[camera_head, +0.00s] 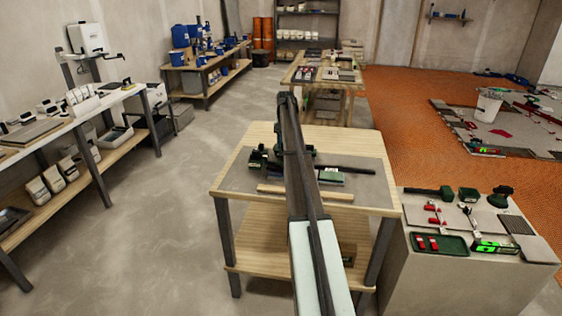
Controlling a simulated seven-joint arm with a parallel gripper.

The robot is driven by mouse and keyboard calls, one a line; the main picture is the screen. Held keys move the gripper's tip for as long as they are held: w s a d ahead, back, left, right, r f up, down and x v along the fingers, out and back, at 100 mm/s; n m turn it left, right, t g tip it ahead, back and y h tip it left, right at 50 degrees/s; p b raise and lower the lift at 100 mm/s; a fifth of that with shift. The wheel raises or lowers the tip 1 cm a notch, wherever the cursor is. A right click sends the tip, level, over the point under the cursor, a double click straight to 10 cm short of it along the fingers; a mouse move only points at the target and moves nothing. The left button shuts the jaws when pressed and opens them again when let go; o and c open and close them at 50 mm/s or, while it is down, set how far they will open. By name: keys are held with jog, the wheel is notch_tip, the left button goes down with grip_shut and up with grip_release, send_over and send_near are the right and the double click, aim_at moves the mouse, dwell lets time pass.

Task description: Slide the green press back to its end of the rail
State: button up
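A small green block, which looks like the green press (331,176), sits on the grey top of the middle workbench, just right of my arm. A dark bar that may be its rail (346,169) runs from behind my arm to the right, beside the green block. My arm crosses the bench and hides the middle of this area. Dark parts show at the arm's left, over the bench. I cannot tell whether they are my gripper or part of the rail tool. My fingertips cannot be made out, nor whether they touch the press.
A pale wooden strip (330,195) lies along the bench's (240,178) front. A grey block (455,270) at right carries a green tray (438,243), red-handled tools and black-green tools. Another workbench (351,86) stands behind. Open concrete floor (170,220) lies to the left.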

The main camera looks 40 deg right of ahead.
jog(key=c, duration=0.7)
jog(key=shift+s+d, duration=12.05)
jog(key=o, duration=0.8)
jog(key=shift+o, duration=0.2)
notch_tip(320, 180, up, 7)
jog(key=shift+a, duration=0.1)
